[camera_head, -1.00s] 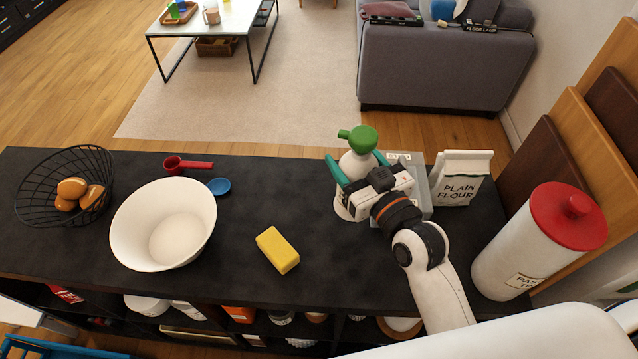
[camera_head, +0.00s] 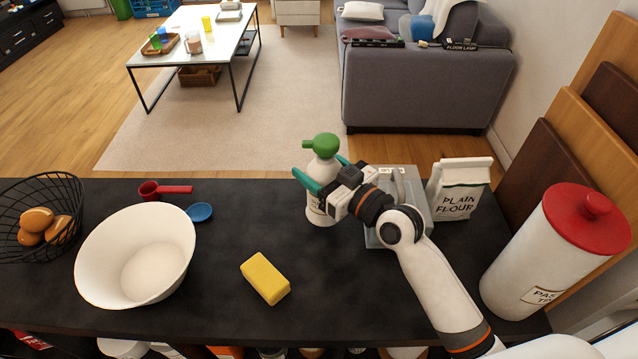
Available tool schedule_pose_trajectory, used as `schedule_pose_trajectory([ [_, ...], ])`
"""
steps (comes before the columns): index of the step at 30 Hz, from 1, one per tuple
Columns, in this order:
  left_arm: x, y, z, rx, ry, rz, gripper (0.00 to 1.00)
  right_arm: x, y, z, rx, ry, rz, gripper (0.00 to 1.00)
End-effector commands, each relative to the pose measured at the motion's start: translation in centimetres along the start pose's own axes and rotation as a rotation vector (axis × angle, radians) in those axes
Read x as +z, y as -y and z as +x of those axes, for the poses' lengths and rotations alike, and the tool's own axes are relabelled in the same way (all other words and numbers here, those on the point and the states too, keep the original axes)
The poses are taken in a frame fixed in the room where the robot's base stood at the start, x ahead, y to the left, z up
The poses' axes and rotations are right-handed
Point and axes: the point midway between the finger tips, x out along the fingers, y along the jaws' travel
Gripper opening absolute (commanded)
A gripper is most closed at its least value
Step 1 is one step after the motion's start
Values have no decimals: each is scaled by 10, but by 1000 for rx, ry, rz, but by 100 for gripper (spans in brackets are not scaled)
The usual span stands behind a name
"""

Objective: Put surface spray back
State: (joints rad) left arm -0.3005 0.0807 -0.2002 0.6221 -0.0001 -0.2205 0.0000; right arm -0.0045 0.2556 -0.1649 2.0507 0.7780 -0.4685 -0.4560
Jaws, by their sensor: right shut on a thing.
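The surface spray (camera_head: 322,172) is a white bottle with a green spray head, upright at the far edge of the dark shelf top (camera_head: 225,265). My right gripper (camera_head: 322,178) is shut on its body, with teal fingers on either side. The arm comes in from the lower right. I cannot tell whether the bottle's base touches the top. The lower front of the bottle is partly hidden by the gripper. My left gripper is not in view.
A grey box (camera_head: 413,215) and a flour bag (camera_head: 460,188) stand right of the spray, with a red-lidded canister (camera_head: 548,258) nearer. A yellow sponge (camera_head: 265,278), white bowl (camera_head: 100,262), blue lid (camera_head: 200,212), red scoop (camera_head: 165,190) and wire egg basket (camera_head: 70,190) lie left.

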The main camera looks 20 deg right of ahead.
Motion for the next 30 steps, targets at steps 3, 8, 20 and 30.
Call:
schedule_pose_trajectory([
  [3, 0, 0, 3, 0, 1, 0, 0, -11, 0, 0, -1, 2, 1, 0],
  [8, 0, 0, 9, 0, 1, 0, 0, -32, 0, 0, -2, 4, 0, 0],
  [20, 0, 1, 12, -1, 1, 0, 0, -37, 0, 0, -2, 5, -2, 0],
  [30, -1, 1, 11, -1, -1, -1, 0, -38, 0, 0, -1, 0, 0, 85],
])
